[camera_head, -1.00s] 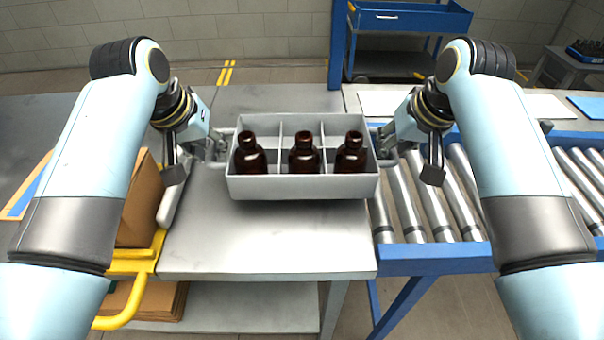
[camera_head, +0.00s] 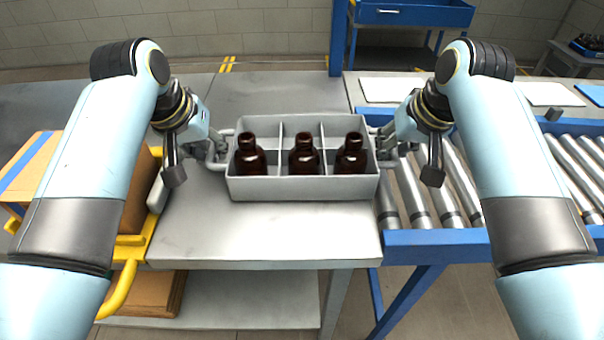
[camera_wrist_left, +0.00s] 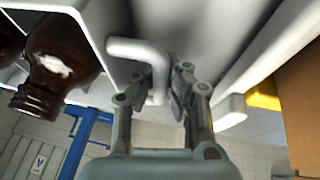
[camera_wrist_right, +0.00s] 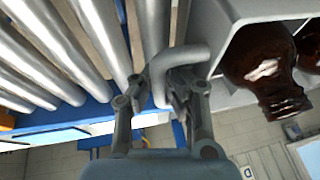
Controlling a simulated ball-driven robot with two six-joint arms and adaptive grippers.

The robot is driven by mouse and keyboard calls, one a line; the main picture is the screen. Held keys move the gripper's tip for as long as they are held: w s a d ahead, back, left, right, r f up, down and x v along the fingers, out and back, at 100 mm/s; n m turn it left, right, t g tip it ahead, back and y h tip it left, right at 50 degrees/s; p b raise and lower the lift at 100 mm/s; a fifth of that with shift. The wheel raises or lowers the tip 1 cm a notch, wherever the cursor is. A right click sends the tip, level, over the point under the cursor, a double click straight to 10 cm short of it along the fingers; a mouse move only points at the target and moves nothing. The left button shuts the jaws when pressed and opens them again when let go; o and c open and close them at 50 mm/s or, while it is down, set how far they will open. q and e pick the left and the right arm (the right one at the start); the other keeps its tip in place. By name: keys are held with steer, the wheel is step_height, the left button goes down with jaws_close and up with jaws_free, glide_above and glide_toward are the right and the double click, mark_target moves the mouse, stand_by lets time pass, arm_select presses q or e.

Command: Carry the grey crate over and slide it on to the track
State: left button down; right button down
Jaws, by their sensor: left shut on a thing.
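The grey crate (camera_head: 303,188) is in front of me in the head view, level, with three dark amber bottles (camera_head: 304,155) upright in its front compartments; the back ones look empty. It is over the right part of the grey table; I cannot tell how much gap is below it. My left gripper (camera_head: 217,150) is shut on its left handle (camera_wrist_left: 140,50), and my right gripper (camera_head: 390,150) is shut on its right handle (camera_wrist_right: 180,58). The track, a roller conveyor (camera_head: 410,195) with a blue frame, starts right of the crate, partly hidden by my right arm.
The grey table (camera_head: 260,240) has bare room in front of and behind the crate. A yellow-framed cart (camera_head: 125,285) with cardboard boxes stands at the left. Pale sheets (camera_head: 393,90) lie behind the rollers. A blue cart (camera_head: 415,15) stands at the back.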

arm_select(q)
steer(key=c, duration=1.9)
jaws_free()
steer(key=shift+a+f, duration=0.2)
steer(key=shift+f, duration=0.25)
steer(key=shift+c, duration=0.2)
arm_select(e)
steer(key=c, duration=2)
jaws_free()
steer(key=shift+d+f, duration=0.25)
steer(key=shift+f, duration=0.2)
arm_select(q)
steer(key=shift+o, duration=1.1)
steer(key=shift+r, duration=0.15)
arm_select(e)
steer(key=shift+o, duration=1.4)
steer(key=shift+r, duration=0.2)
arm_select(q)
steer(key=shift+o, duration=1.2)
arm_select(e)
steer(key=shift+o, duration=1.2)
steer(key=shift+a, duration=0.1)
arm_select(q)
steer(key=shift+d, duration=0.1)
steer(key=shift+r, duration=0.1)
arm_select(e)
steer(key=shift+r, duration=0.1)
